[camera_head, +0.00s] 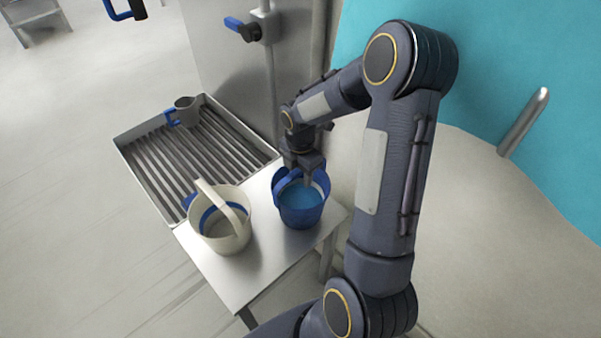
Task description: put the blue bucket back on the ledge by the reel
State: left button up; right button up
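The blue bucket (300,210) stands upright on a small metal table (250,268), near its right side, with light blue contents showing inside. Part of its blue handle (282,184) shows at the left of its opening. My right gripper (306,180) points down over the bucket's far rim and handle. The fingertips are small and partly hidden, so I cannot tell whether they are shut on the handle. My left gripper is not in view. I cannot make out a reel.
A cream bucket (238,238) with a raised handle stands left of the blue one. Behind is a slatted metal tray (150,178) with a grey jug (186,108). A metal panel and a pipe with a blue-handled valve (246,28) rise behind.

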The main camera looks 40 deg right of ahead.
notch_tip(320, 180, up, 12)
jog(key=shift+f, duration=0.25)
jog(key=s+a+r+m+t+y, duration=0.2)
jog(key=s+a+m, duration=0.5)
jog(key=s+m, duration=0.2)
jog(key=s+a+r+m+t+y, duration=0.1)
jog(key=s+a+r+m+t, duration=0.2)
jog(key=s+a+m, duration=0.4)
jog(key=s+m, duration=0.2)
jog(key=m, duration=0.2)
jog(key=shift+s+a+r+m+t+y, duration=0.25)
jog(key=shift+s+a+m+t+y, duration=0.05)
jog(key=shift+a+m+y, duration=0.1)
dwell(1.0)
